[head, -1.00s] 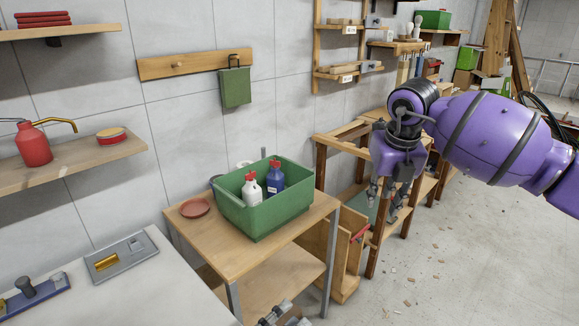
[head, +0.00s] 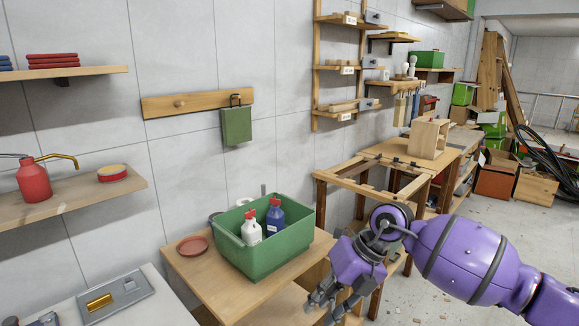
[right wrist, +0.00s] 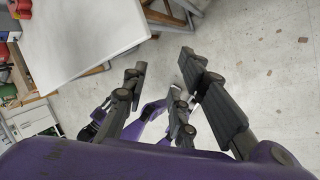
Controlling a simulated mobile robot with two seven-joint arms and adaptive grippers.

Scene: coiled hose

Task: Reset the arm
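My right arm (head: 465,258), purple with dark bands, comes in from the right edge of the head view. Its right gripper (head: 322,304) hangs low, fingers down, in front of the small wooden table and right of the green bin. In the right wrist view, the right gripper (right wrist: 163,66) has its two dark fingers spread apart with nothing between them, above the floor. My left gripper is not seen in the head view.
A green bin (head: 262,262) with a white and a blue bottle stands on the small wooden table (head: 195,277). A wooden workbench (head: 385,160) is behind my right arm. A coiled black hose (head: 548,162) hangs at far right. Open floor lies right.

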